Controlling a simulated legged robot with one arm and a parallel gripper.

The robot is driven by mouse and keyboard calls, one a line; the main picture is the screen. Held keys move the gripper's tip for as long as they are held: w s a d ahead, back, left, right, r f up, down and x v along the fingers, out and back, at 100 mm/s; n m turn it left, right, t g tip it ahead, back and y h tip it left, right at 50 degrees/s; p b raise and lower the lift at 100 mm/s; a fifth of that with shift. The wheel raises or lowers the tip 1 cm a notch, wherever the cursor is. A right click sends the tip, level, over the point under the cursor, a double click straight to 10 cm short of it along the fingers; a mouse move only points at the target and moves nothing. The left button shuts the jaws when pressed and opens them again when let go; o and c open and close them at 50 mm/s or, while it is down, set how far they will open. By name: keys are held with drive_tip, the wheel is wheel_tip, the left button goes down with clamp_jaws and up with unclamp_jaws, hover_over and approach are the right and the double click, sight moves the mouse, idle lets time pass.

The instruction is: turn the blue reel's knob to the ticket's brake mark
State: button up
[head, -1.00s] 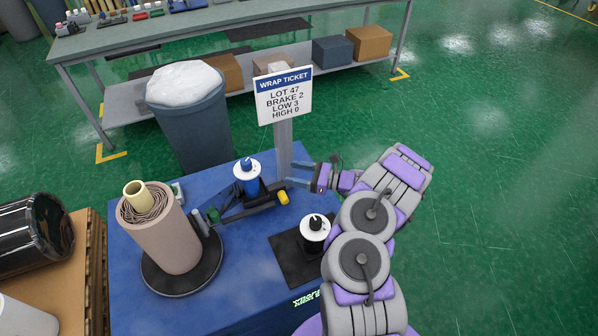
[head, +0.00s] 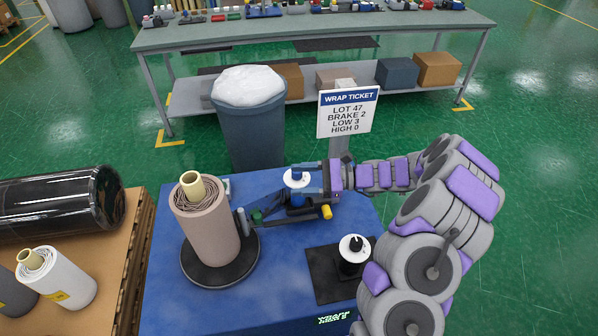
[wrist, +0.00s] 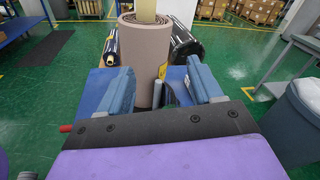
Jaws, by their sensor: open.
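The blue reel (head: 296,200) stands on the blue table, with a white dial and a blue knob (head: 297,174) on top. In the wrist view my gripper (wrist: 160,82) shows two spread fingers; the knob is not clearly visible there. The wrap ticket (head: 348,114) reads LOT 47, BRAKE 2, LOW 3, HIGH 0.
A second reel with a black knob (head: 354,249) stands on a black mat (head: 320,275). A tall brown roll (head: 208,233) stands on a black turntable at the left. A bin (head: 250,135) stands behind the blue table. The table's front left is clear.

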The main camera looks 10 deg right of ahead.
drive_tip(key=s+a+r+n+g+h, duration=0.3)
drive_tip(key=s+a+r+n+g, duration=0.15)
drive_tip(key=s, duration=0.45)
drive_tip(key=s+a+r+n+g+h, duration=0.2)
drive_tip(key=s+a+r+n+g, duration=0.15)
drive_tip(key=s+a+n, duration=0.35)
drive_tip(key=s+d+r+n+t+h, duration=0.1)
drive_tip(key=s+d+n+h, duration=0.1)
drive_tip(key=s+d+h, duration=0.4)
drive_tip(key=s+d+r+n+t+h, duration=0.1)
drive_tip(key=s+d+n+h, duration=0.2)
drive_tip(key=s, duration=0.6)
drive_tip(key=w+d+r+m+t+h, duration=0.1)
drive_tip(key=w+d+r+m+h, duration=0.2)
drive_tip(key=w, duration=0.4)
drive_tip(key=m+t, duration=0.2)
drive_tip(key=m, duration=0.3)
hover_over(297, 174)
drive_tip(key=w, duration=0.2)
wheel_tip(297, 174, down, 8)
drive_tip(key=f+b, duration=0.3)
drive_tip(key=f, duration=1.4)
drive_tip(key=shift+s+f, duration=0.2)
